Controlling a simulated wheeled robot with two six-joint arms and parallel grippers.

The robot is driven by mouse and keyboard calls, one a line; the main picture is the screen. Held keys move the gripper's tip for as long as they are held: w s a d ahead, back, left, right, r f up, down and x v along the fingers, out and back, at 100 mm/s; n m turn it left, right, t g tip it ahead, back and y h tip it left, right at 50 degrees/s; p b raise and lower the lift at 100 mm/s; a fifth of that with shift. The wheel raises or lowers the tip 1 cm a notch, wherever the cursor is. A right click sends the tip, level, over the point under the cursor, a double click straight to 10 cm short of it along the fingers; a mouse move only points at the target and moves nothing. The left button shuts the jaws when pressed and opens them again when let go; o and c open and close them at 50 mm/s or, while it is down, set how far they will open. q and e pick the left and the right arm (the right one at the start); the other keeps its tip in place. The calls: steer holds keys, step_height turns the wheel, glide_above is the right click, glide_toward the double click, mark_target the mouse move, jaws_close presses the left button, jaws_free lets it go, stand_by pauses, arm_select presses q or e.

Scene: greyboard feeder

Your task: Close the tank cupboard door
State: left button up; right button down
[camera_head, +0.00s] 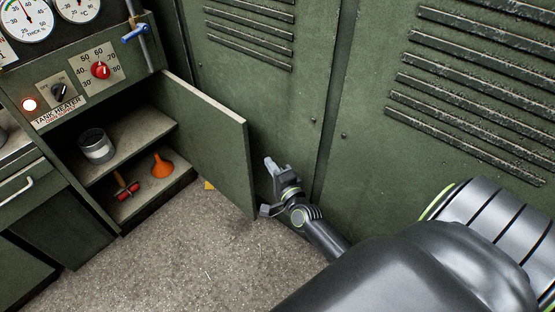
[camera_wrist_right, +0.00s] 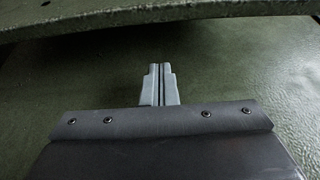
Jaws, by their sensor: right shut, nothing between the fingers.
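The green tank cupboard door (camera_head: 205,130) stands wide open, swung out to the right of the cupboard opening. Inside the open cupboard (camera_head: 130,140) two shelf levels show. My right gripper (camera_head: 269,163) is shut and empty, just to the right of the door's free edge, between the door and the green cabinet wall. I cannot tell whether it touches the door. In the right wrist view the closed fingers (camera_wrist_right: 160,80) point toward a green surface, with a worn edge (camera_wrist_right: 150,25) crossing above them. My left gripper is not in view.
A tin (camera_head: 96,147) stands on the upper shelf; an orange funnel (camera_head: 162,166) and a red-handled tool (camera_head: 125,188) are below. A tall louvred green cabinet (camera_head: 400,170) bounds the right side. The speckled floor (camera_head: 190,255) before the cupboard is clear apart from a small yellow object (camera_head: 209,185).

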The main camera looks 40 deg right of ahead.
steer(key=shift+w+a, duration=0.5)
steer(key=shift+a, duration=0.4)
steer(key=shift+w+a, duration=0.45)
steer(key=shift+a, duration=0.45)
steer(key=shift+a, duration=0.1)
